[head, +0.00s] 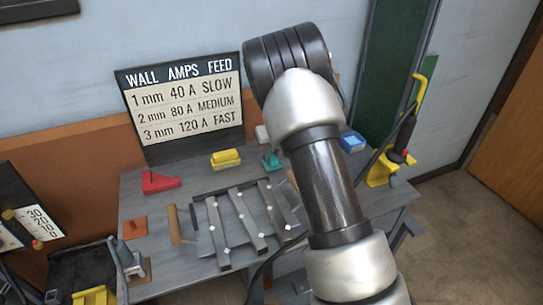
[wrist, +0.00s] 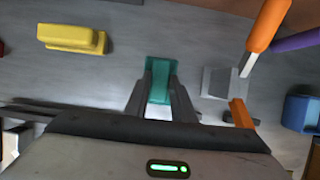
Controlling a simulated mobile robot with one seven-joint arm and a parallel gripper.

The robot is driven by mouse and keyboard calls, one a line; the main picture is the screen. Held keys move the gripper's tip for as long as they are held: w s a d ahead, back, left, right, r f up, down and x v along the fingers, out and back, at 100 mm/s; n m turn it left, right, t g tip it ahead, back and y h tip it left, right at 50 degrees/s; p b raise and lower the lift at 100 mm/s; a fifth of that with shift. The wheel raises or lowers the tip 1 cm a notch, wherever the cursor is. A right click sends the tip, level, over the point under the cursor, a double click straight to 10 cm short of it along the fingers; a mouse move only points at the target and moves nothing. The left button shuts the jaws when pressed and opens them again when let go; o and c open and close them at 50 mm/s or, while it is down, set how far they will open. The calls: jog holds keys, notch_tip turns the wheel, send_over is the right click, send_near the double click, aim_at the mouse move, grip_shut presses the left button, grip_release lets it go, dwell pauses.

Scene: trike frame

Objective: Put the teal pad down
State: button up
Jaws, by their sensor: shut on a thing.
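The teal pad (wrist: 161,67) is between the two dark fingers of my gripper (wrist: 160,82) in the wrist view, and the gripper is shut on it. Part of the pad sticks out beyond the fingertips. In the head view a small piece of the teal pad (head: 270,160) shows at the left edge of my arm, above or on the back of the grey workbench (head: 140,214). My arm hides the gripper there. I cannot tell whether the pad touches the bench top.
A yellow block (head: 225,158) and red block (head: 160,182) stand left of the pad. A metal frame (head: 245,220) lies in front. A blue box (head: 352,142) stands right.

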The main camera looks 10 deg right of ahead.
jog(key=shift+f, duration=0.2)
jog(key=o, duration=1)
jog(key=shift+c, duration=0.2)
